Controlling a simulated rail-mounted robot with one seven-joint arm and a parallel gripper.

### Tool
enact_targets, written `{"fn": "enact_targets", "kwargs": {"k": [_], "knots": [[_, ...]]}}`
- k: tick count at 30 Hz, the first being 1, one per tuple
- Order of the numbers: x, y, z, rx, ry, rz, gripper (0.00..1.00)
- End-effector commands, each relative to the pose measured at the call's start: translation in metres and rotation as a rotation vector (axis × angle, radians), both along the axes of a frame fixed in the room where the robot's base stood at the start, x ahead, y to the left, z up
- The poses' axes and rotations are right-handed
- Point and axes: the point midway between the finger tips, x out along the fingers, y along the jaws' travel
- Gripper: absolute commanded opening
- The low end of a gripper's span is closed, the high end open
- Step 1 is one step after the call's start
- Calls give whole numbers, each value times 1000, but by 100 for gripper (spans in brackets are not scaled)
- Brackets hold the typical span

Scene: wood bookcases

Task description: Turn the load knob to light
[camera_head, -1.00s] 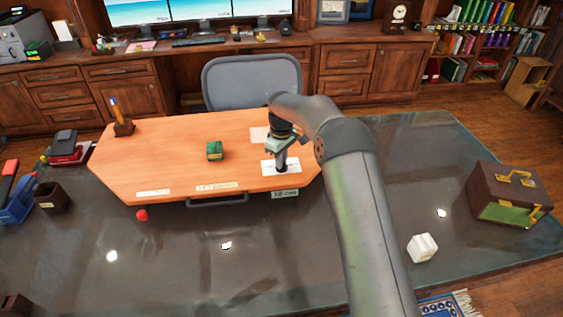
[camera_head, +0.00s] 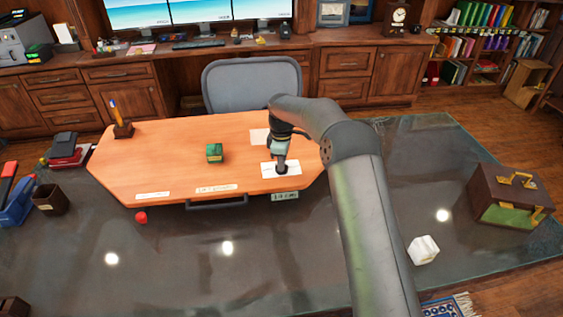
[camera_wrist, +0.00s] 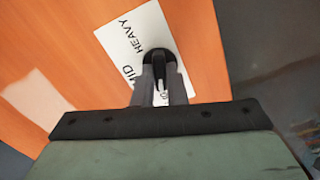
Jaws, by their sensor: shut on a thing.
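The load knob (camera_wrist: 157,56) is small and black. It stands on a white label plate (camera_wrist: 128,40) on the orange desk board (camera_head: 170,150), and the plate also shows in the head view (camera_head: 293,169). The words HEAVY and MID can be read on the plate; other print is mostly hidden behind my fingers. My gripper (camera_wrist: 160,75) points down and is shut on the knob, a finger on each side. In the head view my gripper (camera_head: 281,168) covers most of the knob. Its pointer direction is not clear.
A green block (camera_head: 214,152) sits mid-board, and a pen stand (camera_head: 122,128) stands at its back left. A drawer handle (camera_head: 217,204) and paper labels line the front edge. A brown case (camera_head: 510,197) and a white block (camera_head: 423,249) lie right of my arm.

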Motion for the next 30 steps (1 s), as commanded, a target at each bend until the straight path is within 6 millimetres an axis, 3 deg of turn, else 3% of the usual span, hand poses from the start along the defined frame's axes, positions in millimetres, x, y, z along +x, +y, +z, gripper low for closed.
{"fn": "enact_targets", "kwargs": {"k": [8, 9, 11, 22, 26, 30], "knots": [[0, 0, 0, -1, 0, 2, 0], [0, 0, 0, -1, 0, 2, 23], [0, 0, 0, -1, 0, 1, 34], [0, 0, 6, 0, -1, 0, 34], [1, 0, 26, 2, -4, 0, 34], [1, 0, 58, 1, -5, 1, 34]]}}
